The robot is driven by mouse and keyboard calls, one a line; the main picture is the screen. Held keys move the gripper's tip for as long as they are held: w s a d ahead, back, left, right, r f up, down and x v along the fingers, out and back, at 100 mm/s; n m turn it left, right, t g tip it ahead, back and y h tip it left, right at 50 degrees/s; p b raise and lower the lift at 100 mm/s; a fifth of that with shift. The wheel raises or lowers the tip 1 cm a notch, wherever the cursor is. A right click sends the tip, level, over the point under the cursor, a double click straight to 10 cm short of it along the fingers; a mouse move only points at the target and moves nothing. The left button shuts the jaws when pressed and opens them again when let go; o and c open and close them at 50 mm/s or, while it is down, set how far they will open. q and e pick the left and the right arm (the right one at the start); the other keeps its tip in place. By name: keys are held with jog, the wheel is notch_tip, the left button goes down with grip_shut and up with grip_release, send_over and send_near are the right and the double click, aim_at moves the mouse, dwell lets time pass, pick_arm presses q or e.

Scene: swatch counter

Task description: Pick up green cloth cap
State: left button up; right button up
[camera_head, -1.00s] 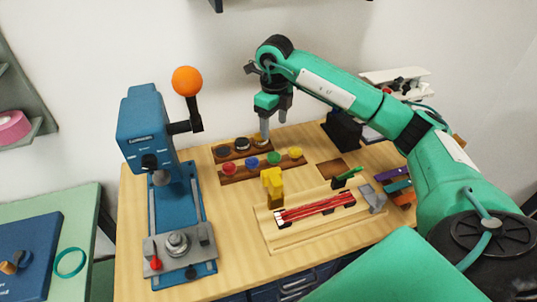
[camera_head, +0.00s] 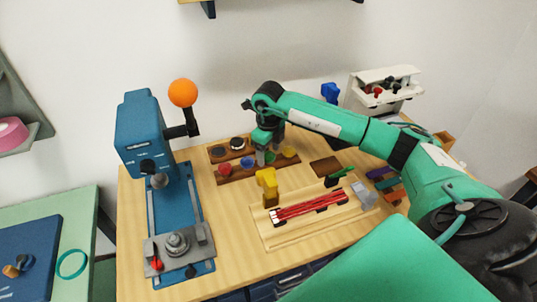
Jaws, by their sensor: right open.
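The green cloth cap (camera_head: 269,158) sits in the front wooden strip (camera_head: 237,174), between a blue cap (camera_head: 246,162) and a yellow cap (camera_head: 289,152). A red cap (camera_head: 224,170) is at the strip's left end. My right gripper (camera_head: 268,154) points down at the green cap with its jaws open and empty. Its fingers partly hide the cap. I cannot tell whether they touch it. My left gripper is not in view.
A blue press (camera_head: 145,130) with an orange ball handle (camera_head: 183,92) stands left. A back strip (camera_head: 218,153) holds dark and light caps.

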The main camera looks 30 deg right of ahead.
jog(key=c, duration=0.8)
jog(key=shift+r, duration=0.15)
